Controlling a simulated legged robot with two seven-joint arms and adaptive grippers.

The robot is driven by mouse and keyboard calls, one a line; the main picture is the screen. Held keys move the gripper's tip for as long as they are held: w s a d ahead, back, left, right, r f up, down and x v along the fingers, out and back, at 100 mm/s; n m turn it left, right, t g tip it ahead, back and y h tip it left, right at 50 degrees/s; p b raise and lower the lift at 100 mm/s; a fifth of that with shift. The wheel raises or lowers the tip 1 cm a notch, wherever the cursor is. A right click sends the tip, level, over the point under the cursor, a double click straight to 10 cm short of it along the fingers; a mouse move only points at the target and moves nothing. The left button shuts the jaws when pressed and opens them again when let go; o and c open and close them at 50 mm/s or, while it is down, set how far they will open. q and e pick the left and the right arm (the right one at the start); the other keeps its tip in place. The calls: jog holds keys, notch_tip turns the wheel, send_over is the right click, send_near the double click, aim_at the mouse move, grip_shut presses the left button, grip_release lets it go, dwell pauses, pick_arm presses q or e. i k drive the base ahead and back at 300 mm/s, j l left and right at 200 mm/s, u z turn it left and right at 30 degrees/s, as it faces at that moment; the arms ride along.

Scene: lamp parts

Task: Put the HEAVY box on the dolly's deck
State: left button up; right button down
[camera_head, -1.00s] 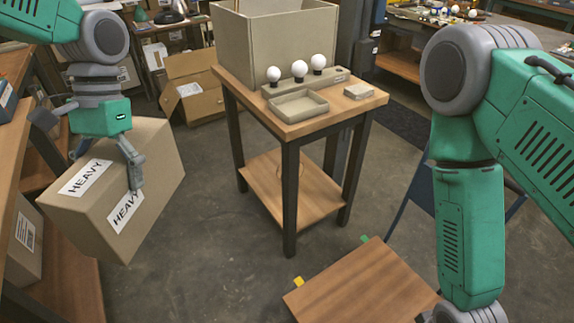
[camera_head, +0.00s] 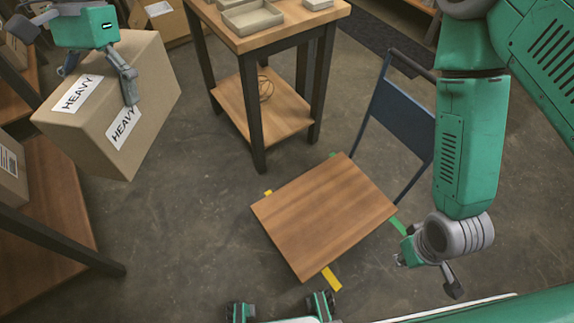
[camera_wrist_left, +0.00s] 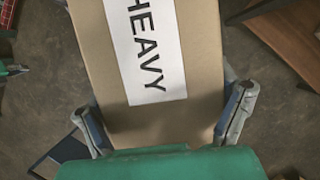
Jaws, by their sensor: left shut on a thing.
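The HEAVY box (camera_head: 140,80) is a brown carton with white HEAVY labels. My left gripper (camera_head: 98,78) is shut on it, with fingers on opposite sides, and holds it tilted in the air at the left. In the left wrist view the box (camera_wrist_left: 195,110) fills the space between the fingers (camera_wrist_left: 165,118). The dolly's deck (camera_head: 325,215) is a bare wooden board low over the floor at centre, with a blue handle frame (camera_head: 402,120) behind it. The box is left of the deck, apart from it. My right gripper (camera_head: 430,272) is open and empty, right of the deck.
A wooden table (camera_head: 275,35) with a lower shelf stands behind the deck, with trays on top. A wooden shelf unit (camera_head: 45,220) with another carton (camera_head: 10,170) is at the left. Floor between box and deck is clear.

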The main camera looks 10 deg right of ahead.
aim_at(328, 214)
jog(key=k+l, duration=0.1)
jog(key=l, duration=0.8)
jog(key=i+l, duration=0.15)
jog(key=l, duration=0.25)
jog(key=i+l+z, duration=0.1)
jog(key=l, duration=0.25)
jog(key=i+l, duration=0.15)
jog(key=l, duration=0.25)
jog(key=i+l, duration=0.15)
jog(key=l, duration=0.2)
jog(key=z, duration=0.05)
